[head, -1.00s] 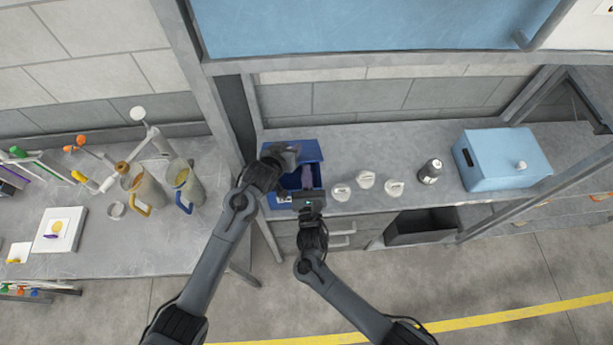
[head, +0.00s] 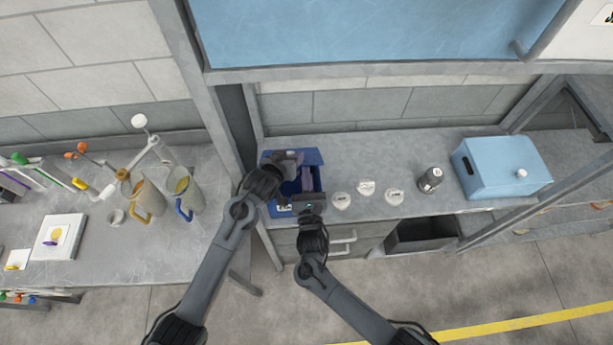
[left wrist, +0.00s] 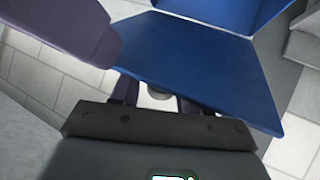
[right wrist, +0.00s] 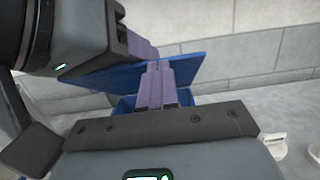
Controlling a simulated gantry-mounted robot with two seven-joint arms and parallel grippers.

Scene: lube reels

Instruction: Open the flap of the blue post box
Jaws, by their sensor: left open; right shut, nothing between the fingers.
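The blue post box (head: 321,178) stands on the grey bench in the head view. Its flap (head: 312,156) is raised at the back, and the dark inside shows below it. In the right wrist view the flap (right wrist: 190,68) slants above the box rim, with a gap between. My right gripper (head: 307,179) is shut and empty, its purple fingers (right wrist: 160,85) over the box front and opening. My left gripper (head: 290,158) is open by the flap's left part; contact is unclear. In the left wrist view a broad blue panel (left wrist: 200,65) lies close before it.
White round pieces (head: 341,201), a dark bottle (head: 430,180) and a light blue box (head: 505,165) stand to the right. A grey post (head: 220,110) rises close to the left arm. Jugs (head: 148,198) stand on the left bench.

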